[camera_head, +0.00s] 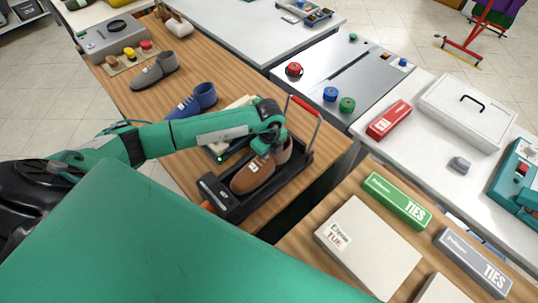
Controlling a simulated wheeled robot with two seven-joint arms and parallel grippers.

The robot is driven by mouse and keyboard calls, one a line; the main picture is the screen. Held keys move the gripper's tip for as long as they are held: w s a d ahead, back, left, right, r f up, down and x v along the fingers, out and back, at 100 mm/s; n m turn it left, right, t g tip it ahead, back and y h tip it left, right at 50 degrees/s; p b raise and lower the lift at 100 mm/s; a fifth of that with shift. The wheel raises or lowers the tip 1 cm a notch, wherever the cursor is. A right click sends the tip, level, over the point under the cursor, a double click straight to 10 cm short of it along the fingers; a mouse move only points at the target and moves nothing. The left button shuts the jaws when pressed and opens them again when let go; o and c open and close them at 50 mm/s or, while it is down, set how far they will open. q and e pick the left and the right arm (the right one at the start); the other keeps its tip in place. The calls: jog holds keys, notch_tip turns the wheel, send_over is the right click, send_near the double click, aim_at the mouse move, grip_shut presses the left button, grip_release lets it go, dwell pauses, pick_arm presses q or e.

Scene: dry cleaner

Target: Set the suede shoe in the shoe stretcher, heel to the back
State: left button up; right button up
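The brown suede shoe (250,176) sits in the black shoe stretcher (225,200) on the wooden table, or just above its bed; I cannot tell which. Its toe points to the lower left and its heel to the upper right, near the stretcher's red-handled end. My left gripper (264,153) reaches in from the left and is at the shoe's opening. The wrist hides part of the shoe and the fingertips, so its grip is unclear. My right gripper is not in view.
A blue shoe (193,101) and a grey shoe (154,70) stand farther back on the table. A red handle (305,105) rises from the stretcher. A green ties box (397,200) and a beige box (367,247) lie on the near-right table.

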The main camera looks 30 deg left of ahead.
pick_arm(q)
jog(key=shift+o, duration=0.9)
jog(key=shift+r, duration=0.35)
notch_tip(320, 180, up, 13)
jog(key=b, duration=0.4)
